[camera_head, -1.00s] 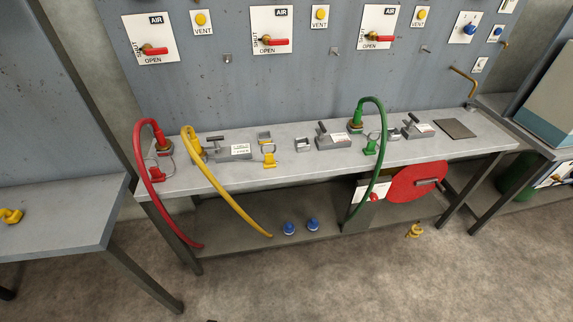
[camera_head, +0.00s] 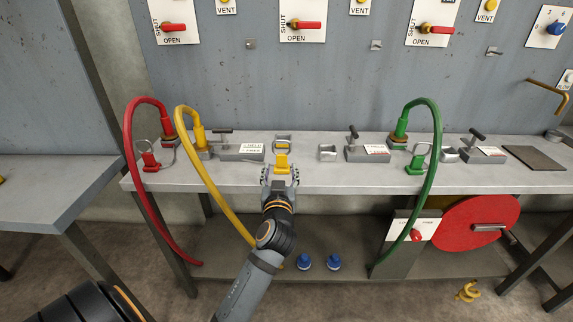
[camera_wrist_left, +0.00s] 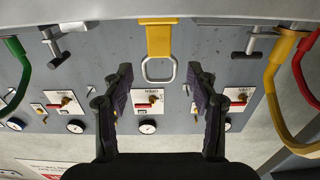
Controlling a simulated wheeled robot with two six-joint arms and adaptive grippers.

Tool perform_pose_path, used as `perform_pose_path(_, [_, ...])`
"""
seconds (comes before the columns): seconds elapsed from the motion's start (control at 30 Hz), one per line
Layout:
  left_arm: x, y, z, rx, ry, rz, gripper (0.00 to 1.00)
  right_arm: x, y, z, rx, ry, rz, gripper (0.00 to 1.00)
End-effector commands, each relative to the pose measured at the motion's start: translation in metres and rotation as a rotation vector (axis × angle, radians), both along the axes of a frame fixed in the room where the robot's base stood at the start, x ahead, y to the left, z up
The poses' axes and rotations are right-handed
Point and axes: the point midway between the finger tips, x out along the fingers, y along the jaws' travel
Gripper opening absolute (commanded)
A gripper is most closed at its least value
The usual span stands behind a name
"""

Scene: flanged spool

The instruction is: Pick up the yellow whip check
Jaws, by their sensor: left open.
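The yellow whip check (camera_head: 282,161), a yellow block with a metal wire loop, sits on the workbench (camera_head: 330,182) near its front edge. My left gripper (camera_head: 281,176) is at the bench's front edge, right by it, and hides part of it in the head view. In the left wrist view the whip check (camera_wrist_left: 159,40) is centred, with its loop towards the gap between the open fingers of the gripper (camera_wrist_left: 160,82). The fingers stand apart on either side, with no clear contact. My right gripper is out of view.
A yellow hose (camera_head: 216,196) and a red hose (camera_head: 139,201) arch over the bench edge at left; a green hose (camera_head: 434,160) does so at right. Grey clamp blocks (camera_head: 240,152) stand behind. Blue caps (camera_head: 304,262) lie on the lower shelf.

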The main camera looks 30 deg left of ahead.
Motion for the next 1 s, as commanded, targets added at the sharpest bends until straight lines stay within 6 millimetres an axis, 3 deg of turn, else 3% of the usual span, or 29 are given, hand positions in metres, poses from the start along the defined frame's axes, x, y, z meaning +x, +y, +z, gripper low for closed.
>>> perform_pose_path(0.13, [0.019,0.011,0.0,0.003,0.001,-0.002,0.58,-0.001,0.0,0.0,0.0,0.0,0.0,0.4])
perform_pose_path(0.37, [0.027,0.016,-0.002,0.001,0.003,-0.001,0.58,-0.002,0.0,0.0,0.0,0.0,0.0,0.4])
perform_pose_path(0.63, [0.064,0.037,-0.005,0.0,0.001,-0.002,0.58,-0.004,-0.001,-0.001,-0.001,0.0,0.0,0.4])
perform_pose_path(0.9, [0.068,0.04,-0.007,-0.002,0.003,-0.003,0.58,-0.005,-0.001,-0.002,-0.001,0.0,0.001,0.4])
perform_pose_path(1.0, [0.068,0.039,-0.007,-0.001,0.003,-0.003,0.45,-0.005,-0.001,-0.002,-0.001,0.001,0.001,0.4])
